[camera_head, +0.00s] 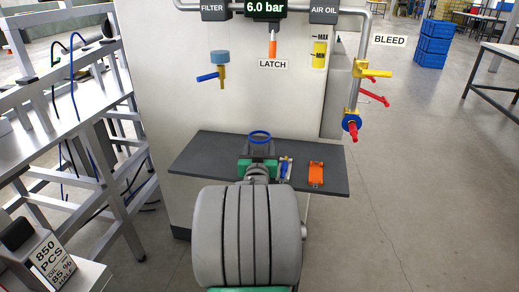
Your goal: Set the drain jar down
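The drain jar looks like a clear cup with a blue ring rim (260,134). It appears upright over the dark grey shelf (205,150). My gripper (258,156) is at the near side of the jar, at the end of my arm. My own wrist and arm hide the fingers and the lower part of the jar. I cannot tell whether the fingers are shut on the jar, or whether its base touches the shelf.
A small blue-handled part (285,167) and an orange block (316,173) lie on the shelf to the right. Above stand a filter valve with a blue handle (207,77), an orange latch (272,47) and a bleed pipe with a yellow lever (374,73). The shelf's left side is clear.

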